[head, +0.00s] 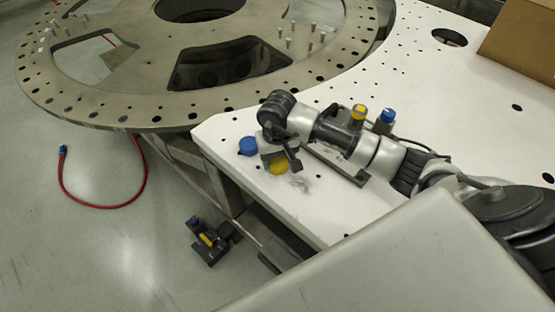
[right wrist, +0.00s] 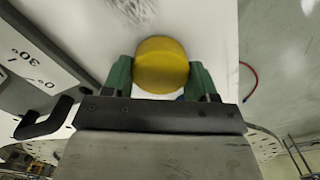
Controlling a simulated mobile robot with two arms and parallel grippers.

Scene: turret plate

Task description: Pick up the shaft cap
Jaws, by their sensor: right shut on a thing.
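My right gripper (head: 281,157) is over the near left corner of the white plate, pointing down. In the right wrist view its two green fingers (right wrist: 161,78) are shut on the sides of a round yellow cap (right wrist: 161,64), the likely shaft cap. In the head view the yellow cap (head: 279,167) shows partly below the gripper. I cannot tell whether it touches the plate. A blue round cap (head: 248,146) sits just left of the gripper at the plate's edge. My left gripper is not in view.
The white plate (head: 420,100) has several holes. A grey ring plate (head: 90,108) with bolts adjoins it. Yellow (head: 358,112) and blue (head: 388,115) knobs stand behind my right arm. A cardboard box (head: 520,45) is at the upper right. A red cable (head: 100,207) lies on the floor.

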